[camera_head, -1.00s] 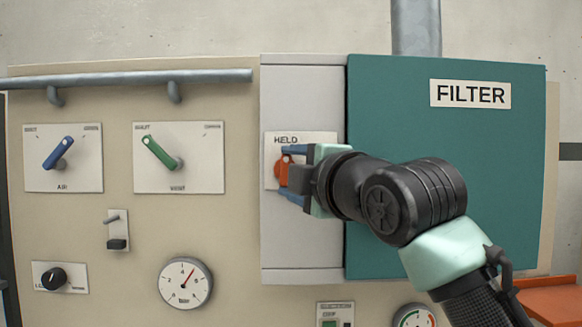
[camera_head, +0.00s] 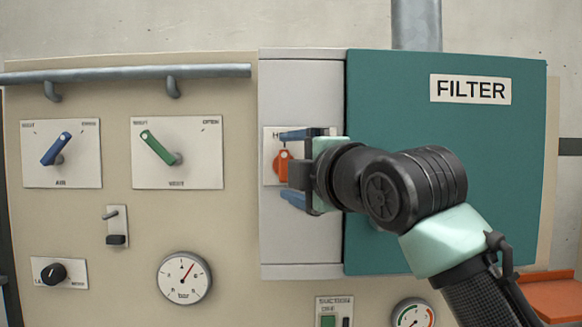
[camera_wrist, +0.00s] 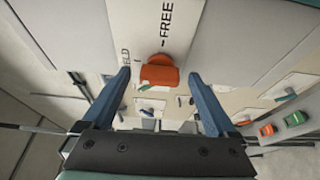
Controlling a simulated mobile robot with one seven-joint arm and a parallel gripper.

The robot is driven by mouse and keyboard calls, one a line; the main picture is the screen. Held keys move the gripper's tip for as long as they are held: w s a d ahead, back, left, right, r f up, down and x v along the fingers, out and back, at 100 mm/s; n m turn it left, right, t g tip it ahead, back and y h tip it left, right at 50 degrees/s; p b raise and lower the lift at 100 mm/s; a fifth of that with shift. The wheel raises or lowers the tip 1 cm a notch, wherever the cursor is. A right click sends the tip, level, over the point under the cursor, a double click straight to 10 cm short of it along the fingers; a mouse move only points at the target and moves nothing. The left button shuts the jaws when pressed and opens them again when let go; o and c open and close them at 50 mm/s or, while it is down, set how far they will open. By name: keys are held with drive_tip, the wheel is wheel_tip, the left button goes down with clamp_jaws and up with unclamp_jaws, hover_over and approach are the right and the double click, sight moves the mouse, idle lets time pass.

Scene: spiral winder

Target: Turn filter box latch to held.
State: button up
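The orange filter box latch (camera_head: 281,166) sits on a white label plate (camera_head: 270,142) on the grey strip left of the green filter door. In the wrist view the latch (camera_wrist: 160,74) shows between and just beyond my fingertips, with the words HELD, partly covered, and FREE on the plate (camera_wrist: 150,25). I cannot tell clearly which mark the latch points to. My gripper (camera_head: 287,166) is open, one blue finger above the latch and one below, with gaps on both sides in the wrist view (camera_wrist: 159,75). My gripper hides part of the latch and plate.
The green FILTER door (camera_head: 440,130) stands right behind my arm. To the left are a blue lever (camera_head: 57,149), a green lever (camera_head: 158,148), a small switch (camera_head: 116,228), a black knob (camera_head: 52,273) and a gauge (camera_head: 185,278). A grey rail (camera_head: 125,75) runs above.

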drive_tip(key=b+v, duration=0.6)
drive_tip(key=v, duration=0.7)
drive_tip(key=shift+b, duration=0.3)
drive_tip(key=shift+a, duration=0.1)
